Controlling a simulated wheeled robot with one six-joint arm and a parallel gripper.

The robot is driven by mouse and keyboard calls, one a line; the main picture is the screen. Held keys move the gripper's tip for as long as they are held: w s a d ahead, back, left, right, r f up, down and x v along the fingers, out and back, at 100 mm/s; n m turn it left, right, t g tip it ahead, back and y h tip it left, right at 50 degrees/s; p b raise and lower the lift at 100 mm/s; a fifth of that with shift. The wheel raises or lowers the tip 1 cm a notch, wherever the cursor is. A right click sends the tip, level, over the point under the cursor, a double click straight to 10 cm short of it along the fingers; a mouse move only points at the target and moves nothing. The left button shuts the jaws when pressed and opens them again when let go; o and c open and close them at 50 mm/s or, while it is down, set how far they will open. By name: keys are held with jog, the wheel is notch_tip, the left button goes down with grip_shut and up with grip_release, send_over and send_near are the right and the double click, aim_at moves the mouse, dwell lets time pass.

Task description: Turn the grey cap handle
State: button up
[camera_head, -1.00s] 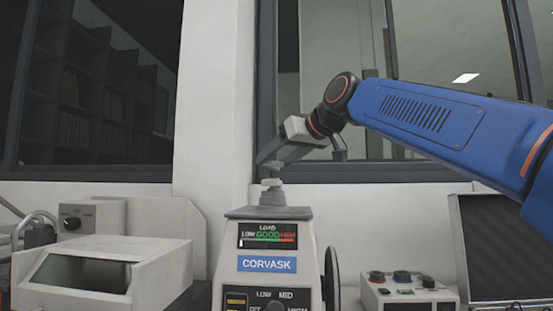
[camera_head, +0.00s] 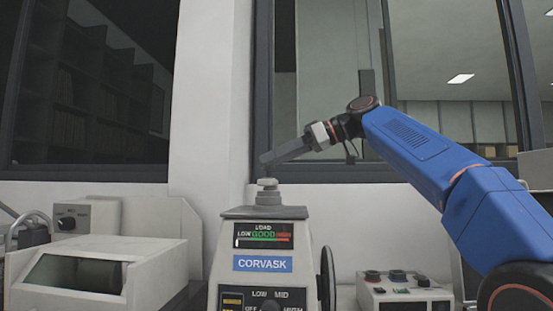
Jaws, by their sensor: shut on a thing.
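The grey cap handle (camera_head: 268,184) stands upright on the round stepped cap (camera_head: 281,199) on top of the Corvask mounting press (camera_head: 231,225). My gripper (camera_head: 266,163) comes in from the upper right, tilted down to the left, with its tips at the top of the handle. It is shut on the handle. The fingers hide the handle's upper end, and the exact contact is small in view. The press shows a load display (camera_head: 264,235) above its blue label and a selector dial (camera_head: 271,307) below.
A white machine with a dark window (camera_head: 75,273) stands left of the press, a grey box with a knob (camera_head: 90,214) behind it. A control box with knobs (camera_head: 403,296) stands at right, beyond the press's black handwheel (camera_head: 327,285). A wall and windows lie behind.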

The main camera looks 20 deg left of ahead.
jog(key=shift+w+n+g, duration=0.1)
jog(key=shift+n+g, duration=0.4)
dwell(0.3)
jog(key=o, duration=1)
jog(key=shift+o, duration=0.2)
